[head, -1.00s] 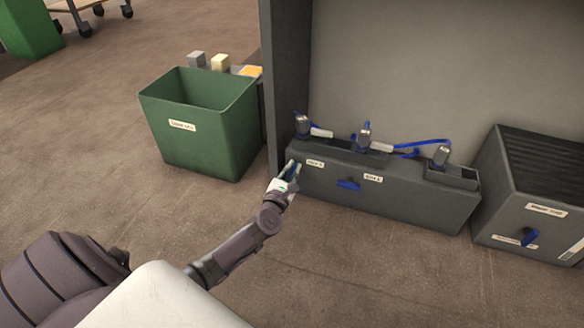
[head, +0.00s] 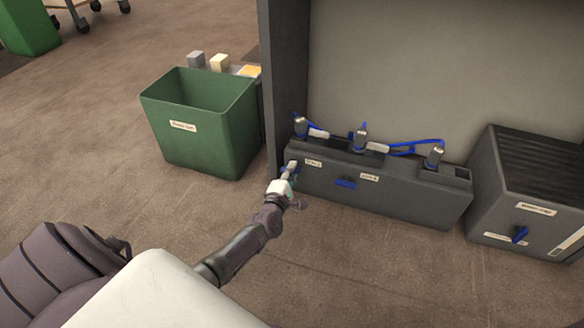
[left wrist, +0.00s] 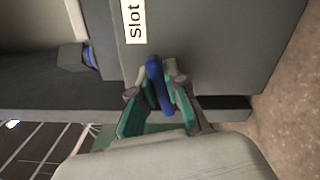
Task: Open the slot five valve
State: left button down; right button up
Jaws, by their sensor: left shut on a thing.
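A grey valve box (head: 415,200) stands on the floor against the panel, with small white labels too small to read in the head view. My left gripper (head: 287,174) is at the left end of its front face. In the left wrist view the gripper (left wrist: 160,88) is shut on a blue valve handle (left wrist: 154,72), just below a white label (left wrist: 135,20) reading "Slot"; the rest of the label is cut off. A second blue handle (head: 345,184) sits further right on the front face. My right gripper does not show.
Several grey fittings with blue hoses (head: 400,149) stand on top of the box. A green bin (head: 210,130) is to the left, beyond a dark post (head: 279,80). A dark ribbed unit (head: 530,190) with a blue handle (head: 520,234) stands at right. The floor in front is clear.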

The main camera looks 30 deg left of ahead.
pick_arm(q)
jog(key=shift+f+m+p, duration=0.1)
jog(key=shift+m+p, duration=0.3)
jog(key=shift+m, duration=1.2)
jog(key=c, duration=1.2)
grip_release()
